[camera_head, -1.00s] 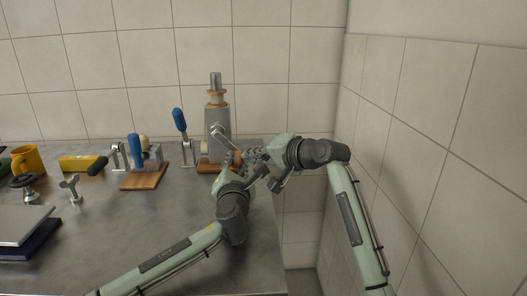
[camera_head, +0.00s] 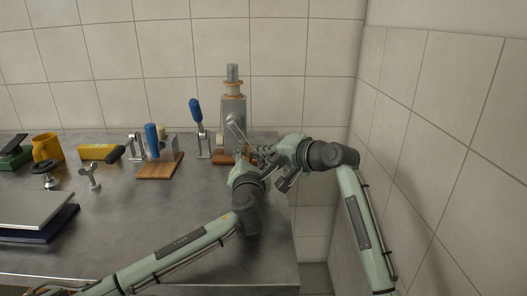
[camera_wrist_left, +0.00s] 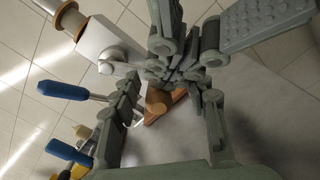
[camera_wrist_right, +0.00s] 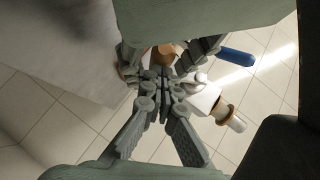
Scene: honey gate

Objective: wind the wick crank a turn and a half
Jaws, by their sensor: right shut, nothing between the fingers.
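The wick device (camera_head: 232,112) stands upright at the table's back right corner, a grey body with tan collars and a clear top. Its metal crank arm (camera_head: 237,130) slants down to the right on the front face. A wooden knob (camera_wrist_left: 160,101) shows between the fingers of my left gripper (camera_head: 257,159) in the left wrist view. These fingers are apart; I cannot tell whether they touch it. My right gripper (camera_head: 268,156) is shut and empty, its tips converging (camera_wrist_right: 162,92) close to the left gripper's fingers. The grippers hide part of the device's lower front.
A blue-handled lever (camera_head: 197,120) stands just left of the device. Further left are a wooden-based clamp (camera_head: 157,170), a yellow tool (camera_head: 97,152), a yellow mug (camera_head: 46,148) and a wing-shaped knob (camera_head: 91,177). A tiled wall (camera_head: 440,150) rises on the right. The middle table is clear.

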